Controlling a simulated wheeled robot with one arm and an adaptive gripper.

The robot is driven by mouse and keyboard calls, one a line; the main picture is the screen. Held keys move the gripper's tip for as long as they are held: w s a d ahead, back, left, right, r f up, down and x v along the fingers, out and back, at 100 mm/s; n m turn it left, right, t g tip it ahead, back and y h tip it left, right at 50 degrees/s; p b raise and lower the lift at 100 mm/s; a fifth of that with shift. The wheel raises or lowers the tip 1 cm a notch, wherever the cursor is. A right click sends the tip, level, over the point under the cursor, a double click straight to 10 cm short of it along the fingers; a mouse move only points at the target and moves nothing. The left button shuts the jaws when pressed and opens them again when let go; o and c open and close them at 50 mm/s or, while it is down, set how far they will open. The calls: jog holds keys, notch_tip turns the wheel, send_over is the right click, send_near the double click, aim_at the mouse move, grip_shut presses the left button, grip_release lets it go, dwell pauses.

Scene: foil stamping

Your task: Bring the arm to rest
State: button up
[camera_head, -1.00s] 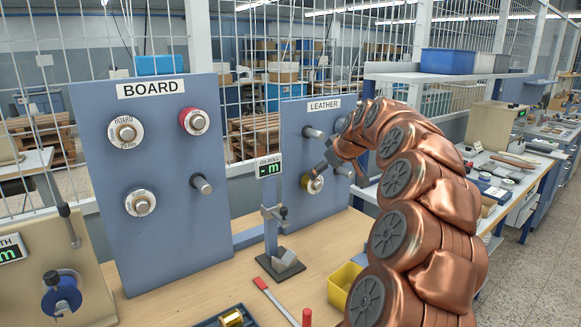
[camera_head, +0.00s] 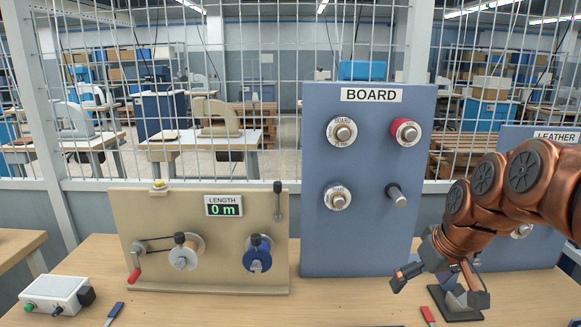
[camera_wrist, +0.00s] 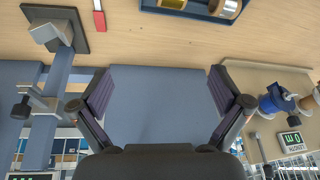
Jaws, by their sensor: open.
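My gripper (camera_head: 440,283) is at the right in the head view, at the end of my copper-coloured arm, which reaches in from the right edge. Its two dark fingers are spread apart. It hangs in front of the lower right of the blue BOARD panel (camera_head: 318,245). In the wrist view my gripper (camera_wrist: 160,82) shows both fingers wide apart with nothing between them. Behind them that view shows the blue panel (camera_wrist: 160,120) and the wooden table (camera_wrist: 150,50), upside down.
The LENGTH machine (camera_head: 130,215) stands left of the panel. A small dark-based stand (camera_head: 452,312) is on the table close below my gripper. The LEATHER panel (camera_head: 515,260) is partly behind my arm. A red-handled tool (camera_head: 428,315) lies at the front. A control box (camera_head: 55,297) is far left.

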jog(key=s+a+f+g, duration=0.2)
jog(key=s+f, duration=0.1)
jog(key=s, duration=0.5)
jog(key=s+a+f+m+g+h, duration=0.1)
jog(key=s+a+f, duration=0.2)
jog(key=s, duration=0.6)
jog(key=s+a+f+m+g, duration=0.1)
jog(key=s+f, duration=0.3)
jog(key=s, duration=0.5)
jog(key=shift+s+a+g+h, duration=0.2)
jog(key=shift+a+g+h, duration=0.1)
jog(key=shift+a+g, duration=0.45)
jog(key=shift+f, duration=0.1)
